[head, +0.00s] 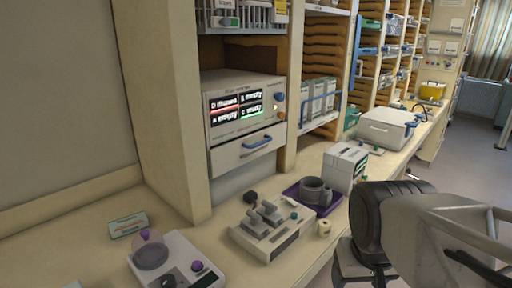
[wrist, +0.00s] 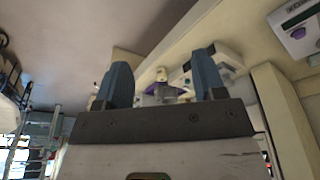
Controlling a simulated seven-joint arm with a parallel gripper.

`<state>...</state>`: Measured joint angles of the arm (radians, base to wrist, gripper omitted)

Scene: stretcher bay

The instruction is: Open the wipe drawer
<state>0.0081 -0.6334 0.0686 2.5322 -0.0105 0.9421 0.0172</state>
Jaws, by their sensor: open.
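The drawer and handle are not clearly seen in the wrist view. I cannot make out my gripper in the head view, so its distance from the handle is unclear.
On the counter below stand a grey switch unit (head: 270,230), a purple tray (head: 327,206) with grey round parts, a white box (head: 345,167) and a device with a round dish (head: 178,265). A dark padded shape with a grey frame (head: 455,235) fills the lower right.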

